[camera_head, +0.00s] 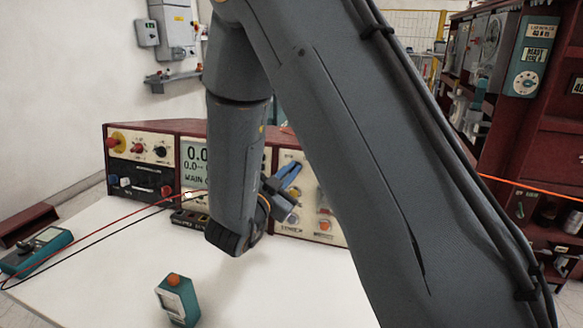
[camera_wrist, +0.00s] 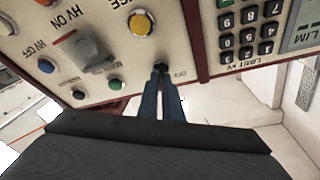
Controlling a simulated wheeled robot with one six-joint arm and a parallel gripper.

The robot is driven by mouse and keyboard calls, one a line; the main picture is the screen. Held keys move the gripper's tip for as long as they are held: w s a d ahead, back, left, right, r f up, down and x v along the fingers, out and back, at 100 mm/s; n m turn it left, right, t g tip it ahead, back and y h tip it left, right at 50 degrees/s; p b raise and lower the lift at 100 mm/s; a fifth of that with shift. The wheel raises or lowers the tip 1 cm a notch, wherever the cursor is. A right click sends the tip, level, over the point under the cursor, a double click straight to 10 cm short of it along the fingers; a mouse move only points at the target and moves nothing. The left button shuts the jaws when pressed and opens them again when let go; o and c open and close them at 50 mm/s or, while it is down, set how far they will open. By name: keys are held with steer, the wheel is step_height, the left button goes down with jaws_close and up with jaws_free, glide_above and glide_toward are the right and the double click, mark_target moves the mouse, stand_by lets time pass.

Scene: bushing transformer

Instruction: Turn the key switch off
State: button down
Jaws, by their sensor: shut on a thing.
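The key switch (camera_wrist: 160,67) is a small dark piece at the edge of the cream control panel in the wrist view, under the yellow button. The blue fingers of my gripper (camera_wrist: 160,76) reach it and are closed together on it. Their tips cover most of it, so its turned position cannot be told. In the head view my gripper (camera_head: 294,168) points at the right part of the red console (camera_head: 158,128), and the key switch is hidden there.
A teal device with an orange knob (camera_head: 176,300) stands on the white table (camera_head: 110,275). Red and black cables cross the left side.

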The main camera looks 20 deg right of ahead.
steer(key=shift+s+d+n+t+y+p, duration=0.1)
steer(key=shift+n+t+y+p, duration=0.85)
steer(key=shift+n, duration=2.15)
steer(key=shift+w+a+n+t+y+p, duration=0.1)
steer(key=shift+n+y+p, duration=1)
steer(key=shift+n+p, duration=1.45)
steer(key=shift+s+d+n+t+y+p, duration=0.1)
steer(key=shift+n+t+y+p, duration=0.7)
steer(key=shift+n, duration=2.85)
steer(key=shift+y, duration=0.35)
steer(key=c, duration=1.9)
jaws_free()
steer(key=shift+c, duration=0.2)
